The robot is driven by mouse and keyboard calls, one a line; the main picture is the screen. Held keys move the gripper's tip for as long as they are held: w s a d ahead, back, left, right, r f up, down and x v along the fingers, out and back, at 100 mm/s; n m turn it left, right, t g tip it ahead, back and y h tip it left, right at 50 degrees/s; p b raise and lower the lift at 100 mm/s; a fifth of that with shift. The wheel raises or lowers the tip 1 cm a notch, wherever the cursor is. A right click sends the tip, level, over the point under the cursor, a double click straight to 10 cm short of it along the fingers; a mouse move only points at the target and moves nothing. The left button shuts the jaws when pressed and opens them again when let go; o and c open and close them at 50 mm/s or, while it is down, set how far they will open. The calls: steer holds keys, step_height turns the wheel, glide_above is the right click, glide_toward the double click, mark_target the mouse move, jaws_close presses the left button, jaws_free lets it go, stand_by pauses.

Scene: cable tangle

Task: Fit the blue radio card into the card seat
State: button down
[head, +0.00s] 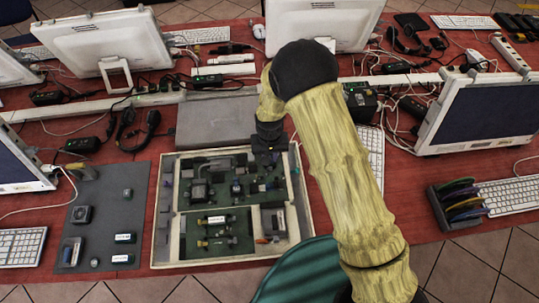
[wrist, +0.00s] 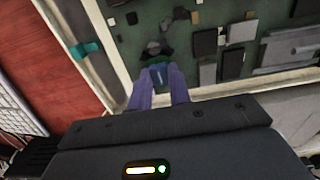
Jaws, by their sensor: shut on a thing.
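My gripper (head: 268,158) is over the upper right part of the green circuit board (head: 215,198) in an open cream case. In the wrist view, the purple fingers of my gripper (wrist: 158,82) are shut on a small blue piece, which looks like the radio card (wrist: 158,71). Its tip is over or against a dark cluster on the board (wrist: 120,28). I cannot tell whether it touches. The card is hidden in the head view. The card seat cannot be made out clearly; the fingers and card cover the area.
The case's cream rim (head: 156,225) surrounds the board. A grey mat (head: 100,205) at left holds several small parts. A teal piece (wrist: 86,48) is by the case wall. Monitors, keyboards and tangled cables crowd the red table. A rack of discs (head: 460,205) stands at right.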

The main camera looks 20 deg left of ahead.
steer(key=shift+f, duration=0.35)
stand_by(0.4)
steer(key=c, duration=1.2)
jaws_free()
steer(key=shift+c, duration=0.2)
step_height(320, 180, up, 17)
steer(key=b, duration=0.1)
steer(key=shift+r+b, duration=0.2)
steer(key=shift+b, duration=0.2)
